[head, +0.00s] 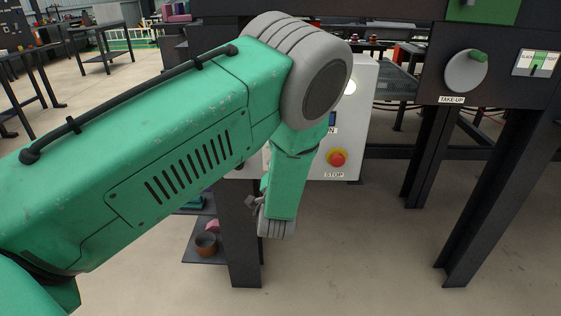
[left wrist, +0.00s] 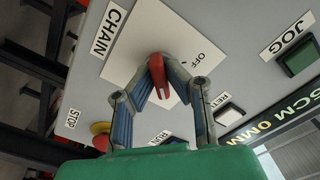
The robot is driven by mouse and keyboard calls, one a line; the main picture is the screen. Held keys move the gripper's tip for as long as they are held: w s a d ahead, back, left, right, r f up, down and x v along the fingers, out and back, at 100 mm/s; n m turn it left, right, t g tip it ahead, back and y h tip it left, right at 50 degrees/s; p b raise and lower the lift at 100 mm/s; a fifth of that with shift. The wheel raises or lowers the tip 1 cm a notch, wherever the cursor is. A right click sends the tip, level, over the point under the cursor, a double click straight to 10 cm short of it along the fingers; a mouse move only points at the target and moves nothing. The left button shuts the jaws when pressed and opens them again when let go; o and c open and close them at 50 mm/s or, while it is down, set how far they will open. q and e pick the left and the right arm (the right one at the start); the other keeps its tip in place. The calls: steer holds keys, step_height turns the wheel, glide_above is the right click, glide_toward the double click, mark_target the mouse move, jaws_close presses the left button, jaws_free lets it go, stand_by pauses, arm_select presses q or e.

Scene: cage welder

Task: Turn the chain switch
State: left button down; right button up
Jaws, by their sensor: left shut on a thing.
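The chain switch has a red handle (left wrist: 158,75) on a white plate (left wrist: 133,30), beside the CHAIN label in the left wrist view. The plate reads OFF next to the handle. My left gripper (left wrist: 161,66) has its two blue-grey fingers closed around the handle, one on each side. The handle runs roughly up and down in that view. In the head view my green left arm covers the switch, and the fingers on it cannot be seen there. My right gripper is in neither view.
The grey control box (head: 350,125) carries a red STOP button (head: 338,158). RESET (left wrist: 229,115) and JOG (left wrist: 300,58) buttons sit near the switch. A TAKE-UP knob (head: 466,72) is on a dark machine at right. Open floor lies below.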

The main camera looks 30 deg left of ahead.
arm_select(q)
steer(key=shift+s+f+m, duration=0.15)
steer(key=shift+f+m, duration=0.2)
steer(key=shift+m, duration=0.05)
steer(key=c, duration=1.6)
jaws_free()
steer(key=shift+w, duration=0.2)
steer(key=shift+r, duration=0.1)
steer(key=v, duration=1.2)
